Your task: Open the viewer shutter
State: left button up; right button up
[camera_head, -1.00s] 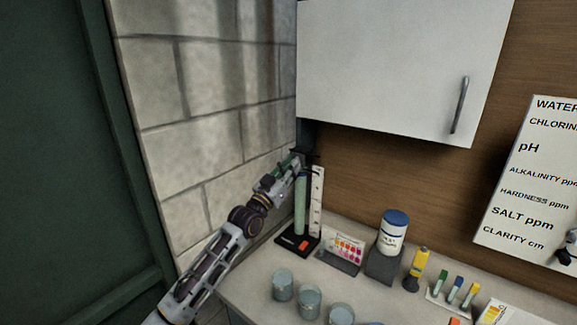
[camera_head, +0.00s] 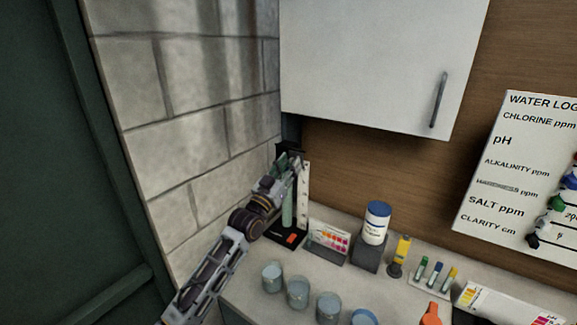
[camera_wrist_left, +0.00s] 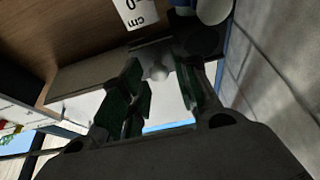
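The viewer is a tall green tube (camera_head: 287,212) upright on a black base on the counter, in the corner by the block wall. It has a black top (camera_head: 289,149) and a white scale strip (camera_head: 303,192) beside it. My left gripper (camera_head: 290,166) is in front of the tube's upper end, just under the black top. In the left wrist view the green-padded fingers (camera_wrist_left: 163,84) are apart. A grey plate with a small round knob (camera_wrist_left: 160,73) shows between and beyond them; I cannot tell whether they touch it. The shutter is not clearly distinguishable. My right gripper is out of view.
A white wall cabinet (camera_head: 380,60) hangs above, right of the viewer. On the counter are a colour chart (camera_head: 327,240), a blue-lidded bottle (camera_head: 375,222), a yellow tester (camera_head: 399,255) and several glass beakers (camera_head: 297,291). The block wall (camera_head: 195,130) is close on the left.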

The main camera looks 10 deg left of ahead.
pick_arm(q)
jog(key=shift+s, duration=0.15)
dwell(0.3)
jog(key=shift+v, duration=5.85)
jog(key=shift+f, duration=0.15)
